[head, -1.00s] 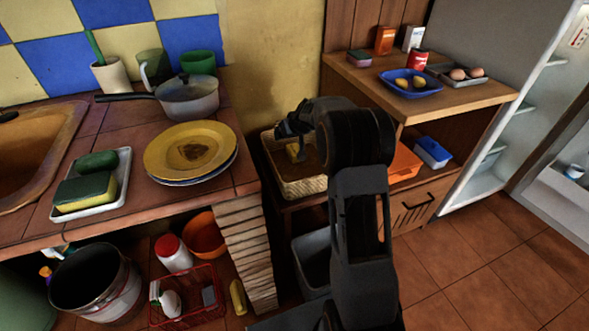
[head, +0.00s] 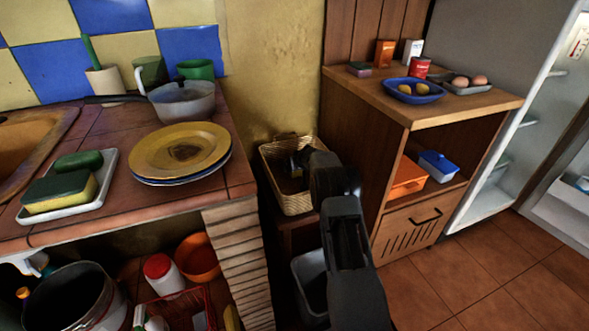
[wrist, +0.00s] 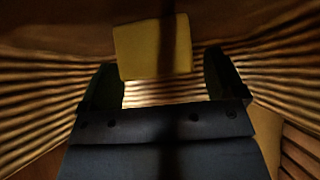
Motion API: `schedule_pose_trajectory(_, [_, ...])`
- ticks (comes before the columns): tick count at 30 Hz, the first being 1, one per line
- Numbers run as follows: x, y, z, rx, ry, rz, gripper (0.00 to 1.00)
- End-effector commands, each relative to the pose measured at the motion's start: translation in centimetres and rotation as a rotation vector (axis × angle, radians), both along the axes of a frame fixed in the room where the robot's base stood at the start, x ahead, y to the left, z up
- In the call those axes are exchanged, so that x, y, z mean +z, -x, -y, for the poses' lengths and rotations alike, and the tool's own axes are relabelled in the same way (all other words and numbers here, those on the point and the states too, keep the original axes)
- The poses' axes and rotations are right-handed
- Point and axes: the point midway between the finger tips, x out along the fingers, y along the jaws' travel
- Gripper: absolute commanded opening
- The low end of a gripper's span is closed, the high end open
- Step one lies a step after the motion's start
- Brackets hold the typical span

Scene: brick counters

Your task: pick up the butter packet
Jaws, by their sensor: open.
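The butter packet appears as a plain yellow block (wrist: 153,45) inside the wicker basket (head: 291,205). In the wrist view it lies at and just beyond the fingertips, across the gap between them. My gripper (wrist: 163,76) is open, one finger on each side of the block's near edge, with nothing clamped. In the head view my gripper (head: 298,166) reaches down into the basket, and my arm hides most of the inside, so the packet cannot be made out there. The ribbed basket walls (wrist: 275,82) show on both sides of the fingers.
The basket stands in a gap between the tiled counter (head: 105,215) and the wooden cabinet (head: 455,115). A grey bin (head: 309,280) stands below the basket. The floor (head: 500,270) at right is clear.

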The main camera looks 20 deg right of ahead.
Motion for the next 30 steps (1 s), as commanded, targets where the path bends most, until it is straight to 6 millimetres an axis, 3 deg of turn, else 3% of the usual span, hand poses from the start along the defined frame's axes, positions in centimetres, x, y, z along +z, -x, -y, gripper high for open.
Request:
schedule_pose_trajectory(6, [-1.3, -1.3, 0.0, 0.001, -0.001, 0.000, 0.88])
schedule_pose_trajectory(16, [-1.4, -1.5, 0.0, 0.000, 0.000, 0.000, 0.88])
schedule_pose_trajectory(30, [-1.4, -1.5, 0.0, 0.000, 0.000, 0.000, 0.44])
